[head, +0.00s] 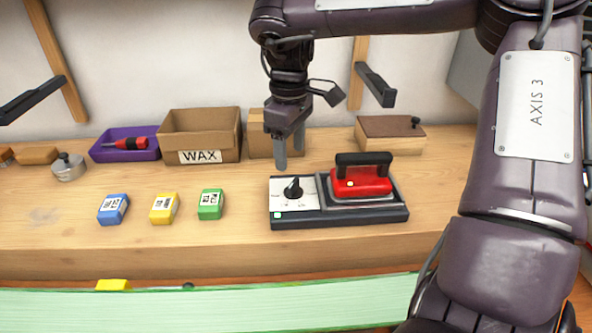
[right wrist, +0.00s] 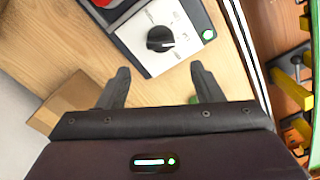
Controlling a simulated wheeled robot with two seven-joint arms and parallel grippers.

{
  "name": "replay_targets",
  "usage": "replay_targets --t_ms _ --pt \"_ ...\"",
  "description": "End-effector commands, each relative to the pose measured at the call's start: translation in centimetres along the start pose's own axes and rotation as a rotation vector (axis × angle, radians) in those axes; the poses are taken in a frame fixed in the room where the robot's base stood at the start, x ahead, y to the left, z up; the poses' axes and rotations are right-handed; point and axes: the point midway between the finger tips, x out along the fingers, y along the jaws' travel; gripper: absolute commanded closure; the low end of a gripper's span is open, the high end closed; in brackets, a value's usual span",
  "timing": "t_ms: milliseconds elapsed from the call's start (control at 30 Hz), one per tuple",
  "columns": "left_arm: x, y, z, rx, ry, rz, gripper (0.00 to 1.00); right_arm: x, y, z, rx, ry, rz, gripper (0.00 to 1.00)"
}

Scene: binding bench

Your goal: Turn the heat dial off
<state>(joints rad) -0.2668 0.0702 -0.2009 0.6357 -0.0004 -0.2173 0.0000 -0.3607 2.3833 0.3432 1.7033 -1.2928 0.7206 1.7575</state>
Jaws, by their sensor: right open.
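The heat dial (head: 293,188) is a black round knob on the white panel (head: 283,202) at the left end of a dark heating unit (head: 340,218). A small green light (head: 278,215) glows on that panel. A red iron (head: 362,181) with a black handle rests on the unit's right part. My right gripper (head: 289,164) points down just behind and above the dial, apart from it. In the right wrist view the dial (right wrist: 160,39) lies beyond the open, empty fingers (right wrist: 165,85). My left gripper is not seen.
A WAX carton (head: 200,135), a purple tray (head: 125,145) with a red-handled tool and a brown box (head: 390,134) stand along the back. Blue (head: 113,209), yellow (head: 164,208) and green (head: 211,204) blocks sit left of the unit. Bare bench lies between.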

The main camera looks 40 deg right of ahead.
Motion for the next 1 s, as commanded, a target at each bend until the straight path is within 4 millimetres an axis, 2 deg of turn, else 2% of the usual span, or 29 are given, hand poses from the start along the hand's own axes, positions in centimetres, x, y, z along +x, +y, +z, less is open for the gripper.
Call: replay_targets --t_ms 33,133,200,300,400,500,700,867,1000 --pt "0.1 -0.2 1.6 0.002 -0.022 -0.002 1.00 0.4 -0.1 0.0 -0.001 -0.005 0.005 0.40" --pt "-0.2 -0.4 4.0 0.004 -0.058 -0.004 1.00 1.6 -0.1 0.0 -0.003 -0.005 0.002 0.40" --pt "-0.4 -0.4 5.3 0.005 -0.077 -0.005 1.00 2.8 -0.1 0.1 -0.001 -0.006 0.000 0.40" --pt "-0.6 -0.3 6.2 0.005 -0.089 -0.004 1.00 4.5 -0.1 0.1 -0.002 -0.006 0.000 0.40" --pt "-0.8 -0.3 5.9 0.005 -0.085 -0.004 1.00 5.9 0.0 0.1 -0.001 -0.005 0.001 0.40" --pt "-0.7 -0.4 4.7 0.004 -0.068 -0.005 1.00 6.9 0.0 0.1 -0.001 -0.004 0.001 0.40" --pt "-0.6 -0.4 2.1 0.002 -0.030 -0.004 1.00 7.6 0.0 0.0 0.000 -0.002 0.002 0.40" --pt "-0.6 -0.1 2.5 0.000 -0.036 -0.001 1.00 7.6 0.0 0.0 0.000 -0.002 0.002 0.40" --pt "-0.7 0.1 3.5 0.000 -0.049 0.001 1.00 7.6 0.0 0.0 0.000 -0.002 0.002 0.57"
